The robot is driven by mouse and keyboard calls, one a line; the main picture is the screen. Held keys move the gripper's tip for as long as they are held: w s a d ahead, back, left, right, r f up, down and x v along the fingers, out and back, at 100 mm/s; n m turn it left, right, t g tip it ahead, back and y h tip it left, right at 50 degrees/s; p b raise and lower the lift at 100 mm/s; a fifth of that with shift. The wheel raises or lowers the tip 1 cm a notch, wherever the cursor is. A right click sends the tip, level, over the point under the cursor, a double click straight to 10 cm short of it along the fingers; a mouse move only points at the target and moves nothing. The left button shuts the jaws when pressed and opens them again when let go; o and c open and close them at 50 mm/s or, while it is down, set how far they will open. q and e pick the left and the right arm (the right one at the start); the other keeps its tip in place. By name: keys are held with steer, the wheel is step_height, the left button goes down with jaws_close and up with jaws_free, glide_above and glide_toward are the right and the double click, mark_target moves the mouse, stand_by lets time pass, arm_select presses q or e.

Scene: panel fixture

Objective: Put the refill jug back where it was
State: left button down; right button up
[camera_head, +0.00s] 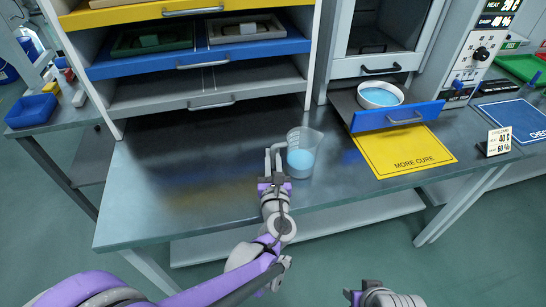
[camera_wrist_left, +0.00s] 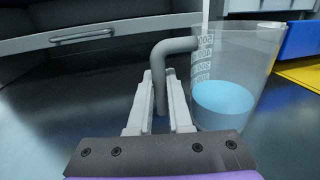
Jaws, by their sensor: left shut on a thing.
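The refill jug (camera_head: 304,155) is clear, has a grey handle and holds blue liquid. It is upright over the front middle of the grey worktop (camera_head: 200,205). My left gripper (camera_head: 273,168) is shut on the jug's handle, on the jug's left side. In the left wrist view the handle (camera_wrist_left: 178,46) runs down between the two fingers, and the jug (camera_wrist_left: 232,80) shows to the right with its scale marks. I cannot tell whether its base touches the worktop. Part of my right arm (camera_head: 385,296) shows at the bottom edge; its fingers are not clear.
A blue-fronted drawer (camera_head: 398,118) stands open at the right, with a white bowl (camera_head: 380,95) of blue liquid in it. A yellow "MORE CURE" mat (camera_head: 405,152) lies below it. A drawer cabinet (camera_head: 205,90) stands at the left. The worktop left of the jug is clear.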

arm_select(q)
steer(key=shift+f, duration=0.2)
steer(key=c, duration=0.8)
jaws_free()
steer(key=shift+c, duration=0.2)
steer(key=shift+r, duration=0.2)
steer(key=shift+s+d, duration=0.1)
steer(key=shift+s, duration=0.25)
steer(key=s, duration=0.7)
steer(key=s+d, duration=0.1)
steer(key=s, duration=0.3)
steer(key=shift+s+d+p, duration=0.1)
steer(key=shift+s+p, duration=0.05)
steer(key=shift+p, duration=0.2)
